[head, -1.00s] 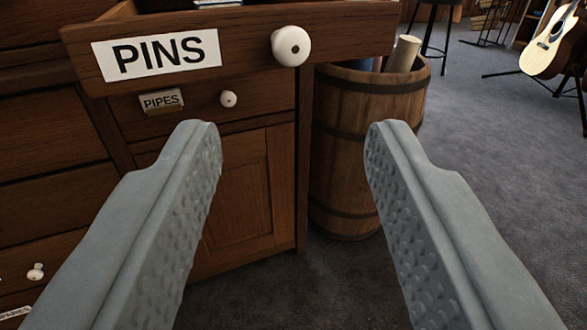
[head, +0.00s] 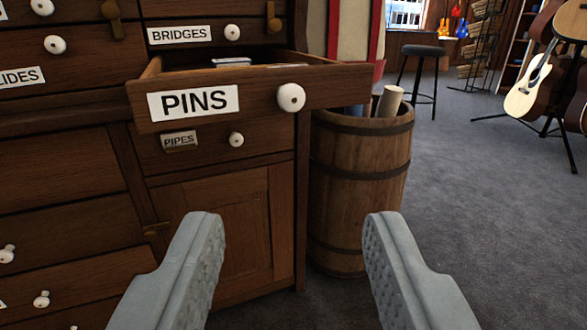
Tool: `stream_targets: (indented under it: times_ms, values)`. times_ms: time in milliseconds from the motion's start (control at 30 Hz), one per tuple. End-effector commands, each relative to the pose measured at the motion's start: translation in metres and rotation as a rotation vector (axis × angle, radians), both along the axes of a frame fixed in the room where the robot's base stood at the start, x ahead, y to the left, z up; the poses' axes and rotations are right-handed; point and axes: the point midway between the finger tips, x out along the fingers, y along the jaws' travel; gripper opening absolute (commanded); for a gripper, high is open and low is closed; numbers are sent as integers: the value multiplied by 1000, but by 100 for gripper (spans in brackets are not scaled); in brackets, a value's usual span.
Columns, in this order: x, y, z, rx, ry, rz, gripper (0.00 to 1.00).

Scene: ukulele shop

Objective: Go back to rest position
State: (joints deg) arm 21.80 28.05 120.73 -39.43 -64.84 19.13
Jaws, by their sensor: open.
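My gripper (head: 294,228) is open and empty, its two grey fingers wide apart at the bottom of the head view. It is in front of the wooden cabinet (head: 225,225) and the barrel, touching neither as far as I can see. The drawer labelled PINS (head: 205,100) stands pulled out, with its white knob (head: 291,97) above the gap between my fingers. A pale flat item (head: 231,62) shows inside the drawer.
A wooden barrel (head: 360,190) with rolled items (head: 389,101) stands right of the cabinet. A stool (head: 424,52) and a guitar on a stand (head: 530,85) are farther back. The grey carpet (head: 490,220) on the right is clear.

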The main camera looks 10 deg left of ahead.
Motion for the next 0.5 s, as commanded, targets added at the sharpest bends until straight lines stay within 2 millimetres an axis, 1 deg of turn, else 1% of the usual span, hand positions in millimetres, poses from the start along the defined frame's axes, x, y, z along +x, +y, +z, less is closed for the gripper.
stream_targets:
  times_ms: [67,167,300,367,500]
  values:
    - [-1,3,11,-8,-4,-6,44]
    - [-4,9,35,-26,-7,-22,44]
    - [-14,21,80,-59,-14,-57,44]
    - [-19,26,99,-71,-16,-73,44]
    - [-34,38,141,-96,-20,-108,44]
